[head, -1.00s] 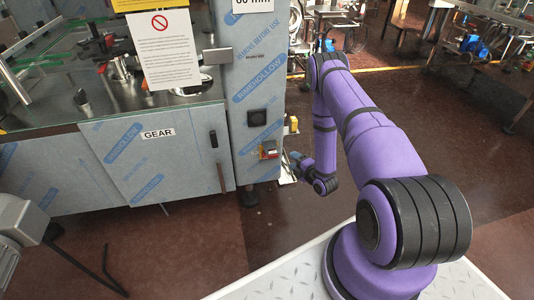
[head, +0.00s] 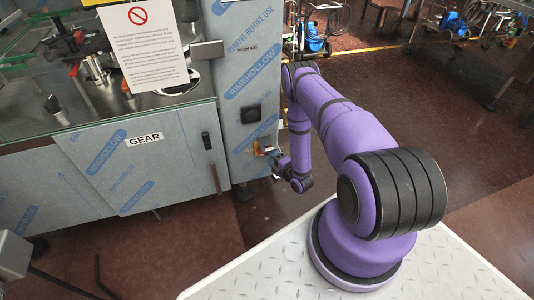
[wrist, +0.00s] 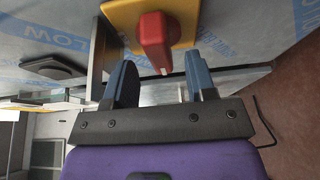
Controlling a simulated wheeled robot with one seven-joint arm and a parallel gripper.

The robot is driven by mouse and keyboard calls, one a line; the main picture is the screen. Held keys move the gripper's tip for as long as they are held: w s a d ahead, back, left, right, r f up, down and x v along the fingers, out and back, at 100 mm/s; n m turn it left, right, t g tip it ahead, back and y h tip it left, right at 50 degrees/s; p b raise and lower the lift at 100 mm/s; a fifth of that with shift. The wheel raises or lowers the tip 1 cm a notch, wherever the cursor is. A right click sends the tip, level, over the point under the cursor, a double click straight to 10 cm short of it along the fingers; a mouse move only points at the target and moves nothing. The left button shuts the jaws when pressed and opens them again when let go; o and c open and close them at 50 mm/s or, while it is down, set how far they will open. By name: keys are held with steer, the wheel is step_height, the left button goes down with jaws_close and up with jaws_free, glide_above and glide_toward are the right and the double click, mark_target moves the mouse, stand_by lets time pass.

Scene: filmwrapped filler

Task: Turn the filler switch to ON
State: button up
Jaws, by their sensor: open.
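The filler switch is a red rotary knob (wrist: 154,42) on a yellow plate (wrist: 188,14), fixed to the wrapped machine panel. Its white-marked end points toward my gripper in the wrist view. My gripper (wrist: 160,64) is open, with one blue finger on each side of the knob's lower end. Whether a finger touches the knob I cannot tell. In the head view my gripper (head: 276,158) is right up at the switch plate (head: 259,148), which it partly hides; the knob is hard to make out there.
A black square fitting (head: 250,114) sits on the panel above the switch. A cabinet door labelled GEAR (head: 144,139), with a black handle (head: 206,141), is to the left. A paper notice (head: 143,45) hangs above it. Open floor lies to the right of the panel.

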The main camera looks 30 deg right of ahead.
steer(key=shift+w+a, duration=0.15)
steer(key=shift+w, duration=1.55)
steer(key=c, duration=0.9)
